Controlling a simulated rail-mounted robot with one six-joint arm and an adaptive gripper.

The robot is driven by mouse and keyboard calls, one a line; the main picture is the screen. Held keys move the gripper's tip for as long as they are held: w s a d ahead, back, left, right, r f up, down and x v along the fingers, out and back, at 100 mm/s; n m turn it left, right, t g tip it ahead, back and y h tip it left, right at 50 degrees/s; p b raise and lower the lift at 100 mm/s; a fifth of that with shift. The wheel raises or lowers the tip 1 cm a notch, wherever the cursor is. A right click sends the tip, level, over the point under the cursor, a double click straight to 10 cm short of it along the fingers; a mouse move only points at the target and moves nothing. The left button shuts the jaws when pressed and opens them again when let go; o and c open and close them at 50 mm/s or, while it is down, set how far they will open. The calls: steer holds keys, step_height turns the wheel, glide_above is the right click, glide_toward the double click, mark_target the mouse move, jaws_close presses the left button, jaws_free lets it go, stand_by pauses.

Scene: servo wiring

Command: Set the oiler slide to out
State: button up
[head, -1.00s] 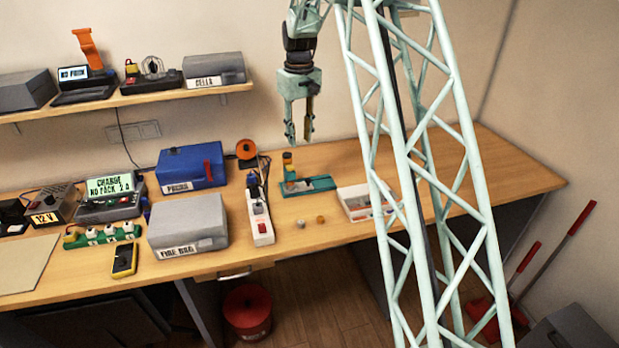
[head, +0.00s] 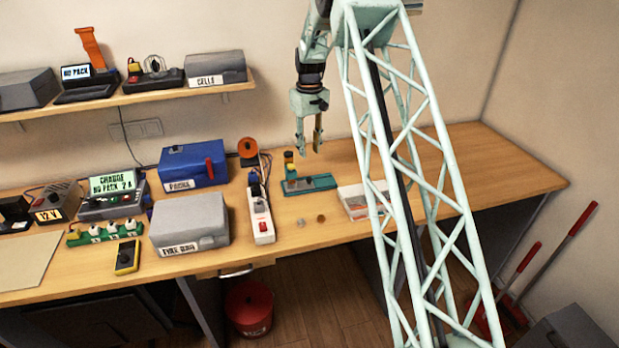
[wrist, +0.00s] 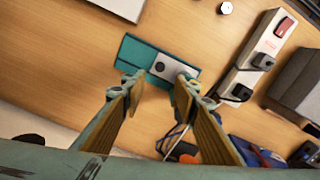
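The oiler is a teal base (head: 318,183) on the bench with an upright amber-and-dark bottle (head: 289,160) at its left end. In the wrist view the teal base (wrist: 135,50) carries a light grey plate (wrist: 168,67) with a dark round part on it, which I take to be the slide; I cannot tell its position. My gripper (head: 309,149) hangs above the base, pointing down. In the wrist view its two fingers (wrist: 153,84) are spread apart with nothing between them, and their tips appear near the plate's end of the base.
A white power strip (head: 261,221) and an orange spool (head: 247,148) stand left of the oiler. A white tray (head: 351,203) is to its right. Two small round parts (head: 310,220) lie in front. The bench at the far right is clear.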

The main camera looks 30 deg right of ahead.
mark_target(309, 178)
steer(key=shift+f, duration=0.15)
steer(key=shift+f+p, duration=0.3)
steer(key=shift+f, duration=6.45)
steer(key=shift+c, duration=0.9)
jaws_close()
